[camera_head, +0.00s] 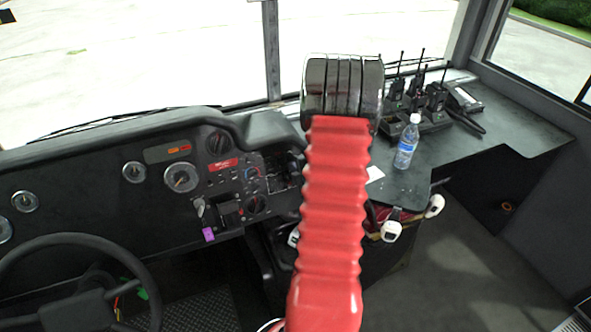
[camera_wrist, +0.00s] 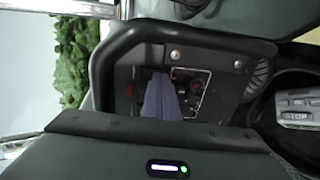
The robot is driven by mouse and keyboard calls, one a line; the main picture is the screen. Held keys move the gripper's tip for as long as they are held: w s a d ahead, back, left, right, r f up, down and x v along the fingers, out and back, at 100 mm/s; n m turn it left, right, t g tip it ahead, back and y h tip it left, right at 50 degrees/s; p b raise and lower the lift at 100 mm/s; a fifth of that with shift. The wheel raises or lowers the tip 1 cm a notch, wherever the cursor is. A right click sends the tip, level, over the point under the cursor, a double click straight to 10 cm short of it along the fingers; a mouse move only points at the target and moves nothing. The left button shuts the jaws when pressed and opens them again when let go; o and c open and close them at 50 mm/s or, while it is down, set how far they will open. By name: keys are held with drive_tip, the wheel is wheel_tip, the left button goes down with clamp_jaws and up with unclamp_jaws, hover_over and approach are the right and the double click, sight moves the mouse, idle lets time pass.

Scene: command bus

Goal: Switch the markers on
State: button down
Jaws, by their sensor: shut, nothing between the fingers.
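My gripper (camera_wrist: 159,77) is shut and empty in the wrist view. Its grey-purple fingers point at a recessed dark panel (camera_wrist: 190,77) with small controls, some of them red and outlined in white. The fingers cover the panel's middle, and I cannot tell whether they touch it. No control there can be read as the markers switch. In the head view my red arm reaches up the middle and the fingers are hidden. The dashboard (camera_head: 75,178) stands to its left, with a group of small switches (camera_head: 222,174) and a red label.
A steering wheel (camera_head: 142,271) is at the lower left. On the right counter (camera_head: 510,133) stand a water bottle (camera_head: 406,147) and several radios (camera_head: 436,97) in a charger. A grey keypad marked STOP (camera_wrist: 297,108) is at the right of the wrist view. Floor at right is clear.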

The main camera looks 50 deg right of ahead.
drive_tip(key=shift+w+f, duration=0.1)
idle(0.3)
drive_tip(key=shift+r, duration=0.2)
drive_tip(key=shift+r, duration=0.65)
idle(0.3)
drive_tip(key=s+a+r, duration=0.3)
drive_tip(key=s+a, duration=0.4)
drive_tip(key=s, duration=0.4)
drive_tip(key=shift+s, duration=0.4)
